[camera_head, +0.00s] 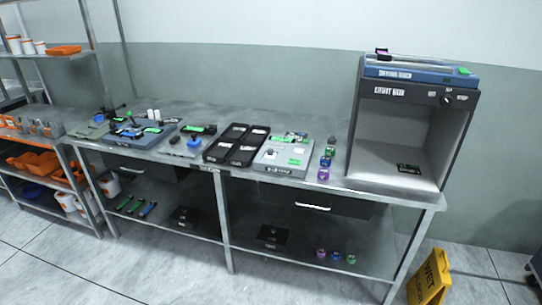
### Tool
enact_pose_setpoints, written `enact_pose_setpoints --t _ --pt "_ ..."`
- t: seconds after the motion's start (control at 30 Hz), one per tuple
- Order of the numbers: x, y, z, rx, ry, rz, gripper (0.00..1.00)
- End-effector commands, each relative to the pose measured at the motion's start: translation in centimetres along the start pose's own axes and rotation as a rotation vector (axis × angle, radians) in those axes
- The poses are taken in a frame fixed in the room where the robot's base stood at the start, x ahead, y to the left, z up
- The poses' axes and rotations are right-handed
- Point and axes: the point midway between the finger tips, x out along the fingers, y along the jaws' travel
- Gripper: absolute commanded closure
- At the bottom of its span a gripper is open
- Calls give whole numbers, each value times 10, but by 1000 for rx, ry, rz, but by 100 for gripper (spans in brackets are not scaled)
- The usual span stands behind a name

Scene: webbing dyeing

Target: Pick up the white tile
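I cannot tell for certain which thing is the white tile at this size. Small pale patches show on the two black trays (222,148) in the middle of the workbench (325,180). A grey device (281,168) right of the trays bears a pale patch and a dark round piece on its top, along with green labels. My gripper is not in view.
A large light box (375,120) stands at the bench's right end, with a small dark item inside. Several coloured jars (324,174) stand left of it. Blue-grey devices (140,134) crowd the left. A yellow wet-floor sign (428,280) stands on the floor.

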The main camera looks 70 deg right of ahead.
Motion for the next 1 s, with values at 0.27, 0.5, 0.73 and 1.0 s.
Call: enact_pose_setpoints --t 0.27,0.5,0.73,1.0 --pt "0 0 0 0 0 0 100" --pt "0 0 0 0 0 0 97" --pt "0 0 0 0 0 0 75" --pt "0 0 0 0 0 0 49"
